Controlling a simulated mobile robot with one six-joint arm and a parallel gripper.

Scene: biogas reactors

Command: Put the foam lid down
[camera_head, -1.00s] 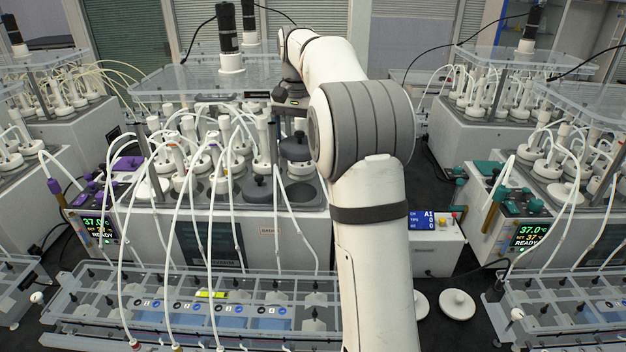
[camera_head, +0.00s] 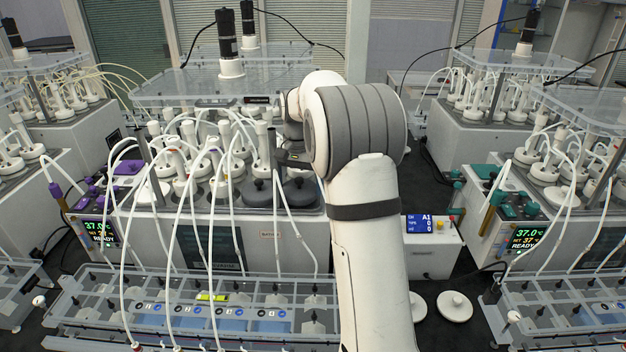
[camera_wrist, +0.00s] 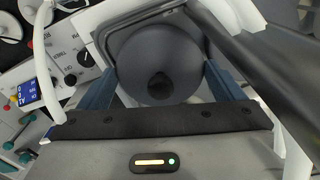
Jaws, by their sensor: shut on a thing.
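The foam lid is a dark grey disc with a knob; in the wrist view this foam lid (camera_wrist: 158,52) sits between the two blue fingers of my gripper (camera_wrist: 162,82), which is shut on it. In the head view the foam lid (camera_head: 301,192) is at the front right of the bath top (camera_head: 215,205), low over or in the round opening there; I cannot tell whether it is fully seated. A second dark lid (camera_head: 257,194) lies just left of it. My arm partly hides my gripper in the head view.
White-capped bottles with several looping tubes (camera_head: 190,160) crowd the bath to the left. A clear raised plate (camera_head: 190,85) with a black motor (camera_head: 228,40) is above. A small control box (camera_head: 432,245) stands right, with white discs (camera_head: 454,306) on the dark bench.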

